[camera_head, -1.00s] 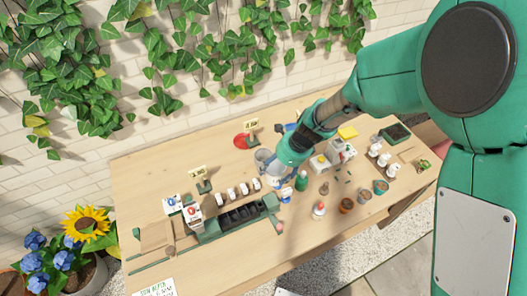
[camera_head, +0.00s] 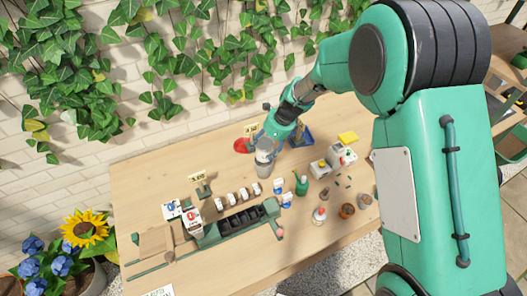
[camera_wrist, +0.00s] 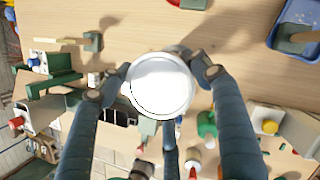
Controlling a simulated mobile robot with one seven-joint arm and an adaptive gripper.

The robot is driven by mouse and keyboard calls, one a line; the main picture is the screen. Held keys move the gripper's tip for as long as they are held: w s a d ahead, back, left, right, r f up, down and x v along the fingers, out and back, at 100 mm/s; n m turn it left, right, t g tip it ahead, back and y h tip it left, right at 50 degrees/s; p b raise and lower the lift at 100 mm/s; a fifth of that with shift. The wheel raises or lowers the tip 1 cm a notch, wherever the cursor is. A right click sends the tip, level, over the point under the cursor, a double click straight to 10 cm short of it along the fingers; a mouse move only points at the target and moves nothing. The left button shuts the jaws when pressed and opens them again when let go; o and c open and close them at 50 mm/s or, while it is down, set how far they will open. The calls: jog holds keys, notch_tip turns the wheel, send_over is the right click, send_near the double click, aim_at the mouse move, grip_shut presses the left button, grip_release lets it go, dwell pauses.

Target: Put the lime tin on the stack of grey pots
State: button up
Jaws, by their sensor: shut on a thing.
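The lime tin shows its round white top (camera_wrist: 160,85) in the wrist view. The stack of grey pots (camera_head: 263,170) stands directly below the tin. I cannot tell whether the tin touches the stack; in the wrist view the tin covers most of what lies below.
A green rack with dark cells (camera_head: 240,218) lies in front, with several small white pots behind it. A green bottle (camera_head: 302,184) stands to the right of the stack. A red dish (camera_head: 243,146) and a blue tray (camera_head: 301,137) lie behind. The table's left back is clear.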

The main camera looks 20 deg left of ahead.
jog(key=shift+w+a, duration=0.3)
jog(key=shift+w, duration=0.1)
jog(key=shift+f+b, duration=0.35)
jog(key=shift+f, duration=1.35)
jog(key=o, duration=1.4)
jog(key=shift+f, duration=0.15)
jog(key=shift+o, duration=0.2)
jog(key=p+v, duration=0.1)
jog(key=v, duration=1.1)
